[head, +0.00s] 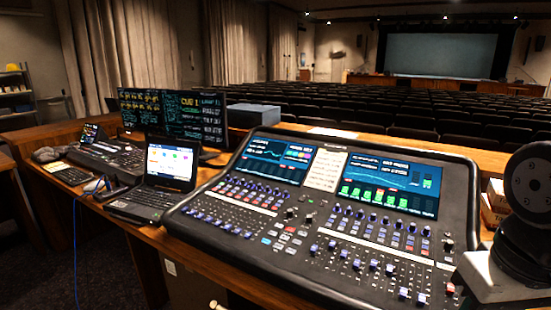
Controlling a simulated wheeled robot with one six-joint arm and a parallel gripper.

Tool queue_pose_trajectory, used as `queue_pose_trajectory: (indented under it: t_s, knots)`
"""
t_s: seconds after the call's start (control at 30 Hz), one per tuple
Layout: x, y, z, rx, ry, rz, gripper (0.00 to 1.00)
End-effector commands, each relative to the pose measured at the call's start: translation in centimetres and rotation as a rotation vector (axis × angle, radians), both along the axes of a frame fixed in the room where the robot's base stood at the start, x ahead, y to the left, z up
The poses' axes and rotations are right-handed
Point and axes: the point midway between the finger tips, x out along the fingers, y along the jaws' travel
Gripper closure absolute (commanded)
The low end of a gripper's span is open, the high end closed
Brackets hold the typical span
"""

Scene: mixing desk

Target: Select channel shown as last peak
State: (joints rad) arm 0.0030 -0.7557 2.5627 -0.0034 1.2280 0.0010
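The mixing desk (330,225) is a large black console on a wooden desk, with rows of faders, knobs and small coloured buttons. Its left screen (275,159) shows dark blue panels with text and a curve. Its right screen (390,184) shows text, curves and a row of green blocks. A pale printed sheet (326,169) sits between the screens. The text is too small to read, so I cannot tell which channel is given as last peak. Part of my arm shows at the right edge; my gripper is out of view.
An open laptop (168,163), two monitors (195,118) and a smaller console (108,158) stand left of the desk. A grey box (252,115) is behind. Small cartons (494,200) lie at the right, near my arm. Rows of seats fill the hall beyond.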

Motion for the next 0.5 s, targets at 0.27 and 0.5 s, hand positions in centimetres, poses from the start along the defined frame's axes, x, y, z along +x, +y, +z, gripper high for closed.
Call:
queue_pose_trajectory:
  t_s: [0.27,0.5]
  knots:
    - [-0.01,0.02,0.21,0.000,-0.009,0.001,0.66]
    - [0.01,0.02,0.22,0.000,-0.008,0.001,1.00]
